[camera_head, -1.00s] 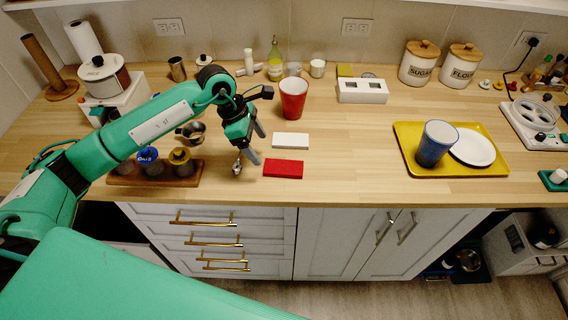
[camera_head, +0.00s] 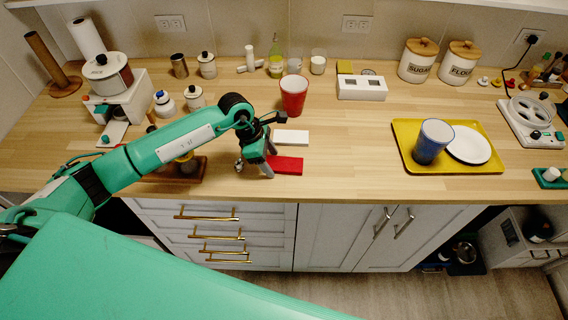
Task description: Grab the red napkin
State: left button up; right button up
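The red napkin (camera_head: 287,166) is a flat red rectangle on the wooden counter near its front edge, in front of a white napkin-like rectangle (camera_head: 291,137). My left gripper (camera_head: 268,167) is at the left end of the red napkin, pointing down, with one finger overlapping that end in the picture. Its fingers look apart, and I cannot tell whether they touch the napkin. My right gripper is not in view.
A red cup (camera_head: 293,95) stands behind the white rectangle. A small metal item (camera_head: 239,165) lies left of the gripper, and my arm partly covers a wooden jar rack (camera_head: 196,176). A yellow tray (camera_head: 402,148) with a blue cup (camera_head: 433,141) is right; the counter between is clear.

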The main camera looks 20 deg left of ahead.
pick_arm(q)
jog(key=c, duration=0.7)
jog(key=shift+o, duration=0.2)
jog(key=shift+r, duration=0.15)
